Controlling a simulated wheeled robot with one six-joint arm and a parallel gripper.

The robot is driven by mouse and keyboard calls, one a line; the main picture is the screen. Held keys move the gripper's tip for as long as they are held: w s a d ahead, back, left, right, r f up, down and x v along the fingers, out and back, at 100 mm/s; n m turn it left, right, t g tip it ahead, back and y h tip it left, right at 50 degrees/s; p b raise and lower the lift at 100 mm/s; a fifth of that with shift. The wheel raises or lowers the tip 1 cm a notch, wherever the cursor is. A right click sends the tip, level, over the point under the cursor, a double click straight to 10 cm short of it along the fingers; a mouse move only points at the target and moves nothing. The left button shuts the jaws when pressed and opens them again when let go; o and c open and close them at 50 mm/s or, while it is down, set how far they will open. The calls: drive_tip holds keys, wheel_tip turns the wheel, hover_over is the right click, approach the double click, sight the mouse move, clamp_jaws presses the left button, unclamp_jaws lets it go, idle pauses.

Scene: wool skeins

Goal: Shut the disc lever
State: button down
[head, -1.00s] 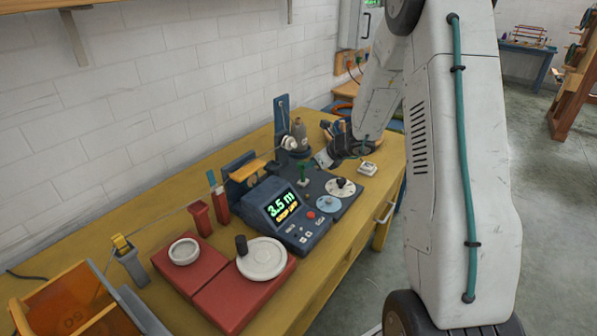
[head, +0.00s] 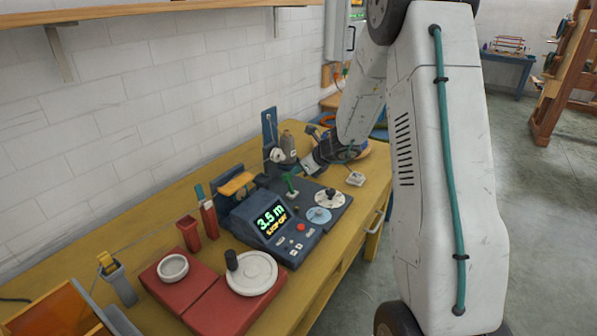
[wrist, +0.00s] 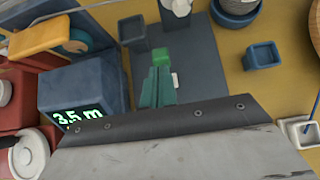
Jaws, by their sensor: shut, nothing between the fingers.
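A small green lever (head: 291,184) stands on the dark base plate of the blue measuring machine, behind its display box. Its bright green top (wrist: 160,55) shows in the wrist view, just beyond my fingertips. My gripper (wrist: 158,70) is shut and empty, its teal fingers side by side, reaching over the plate. I cannot tell whether the fingertips touch the lever. In the head view my gripper (head: 304,173) is small, just behind and right of the lever. The lever's lower part and any discs by it are hidden or too small to make out.
The display box (head: 268,221) reads 3.5 m. A white disc (head: 322,198) and a blue disc (head: 319,216) lie right of the lever. Red scales (head: 208,306) are in front. A blue square cup (wrist: 263,55) stands right of the plate.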

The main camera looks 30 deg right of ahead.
drive_tip(key=shift+s, duration=0.1)
drive_tip(key=s+d+r, duration=0.3)
drive_tip(key=s+r, duration=0.3)
drive_tip(key=r, duration=0.5)
drive_tip(key=shift+s, duration=0.2)
drive_tip(key=s+a+r+n+g+y, duration=0.1)
drive_tip(key=s+a+r+n+g, duration=0.2)
drive_tip(key=s+a+n+g, duration=0.85)
drive_tip(key=s+a+r+n+t+h, duration=0.2)
drive_tip(key=s+a+r+n, duration=0.1)
drive_tip(key=s+n, duration=0.6)
drive_tip(key=s+a+r+n+t+h, duration=0.2)
drive_tip(key=s+a+n, duration=0.3)
drive_tip(key=s+n, duration=0.5)
drive_tip(key=s+r+h, duration=0.1)
drive_tip(key=s, duration=0.4)
